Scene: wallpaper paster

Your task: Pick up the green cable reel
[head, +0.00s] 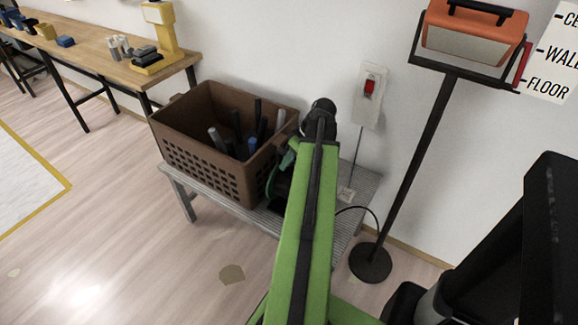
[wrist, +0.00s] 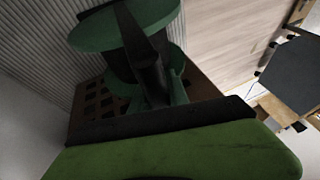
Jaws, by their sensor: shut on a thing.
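The green cable reel (wrist: 98,32) fills the upper middle of the wrist view, with round green flanges and a dark middle. My gripper (wrist: 148,62) is shut on it, its dark finger lying across the reel. In the head view a green part of the reel (head: 272,182) shows beside the brown crate, left of my green arm. My arm hides most of the reel and the gripper there. I cannot tell whether the reel touches the grey slatted bench (head: 232,197) below.
The brown crate (head: 205,172) with several tools stands on the bench, close to the reel. A work lamp (head: 470,40) on a black stand is to the right. A wall box with a red switch (head: 370,87) is behind. The floor at front left is mostly clear.

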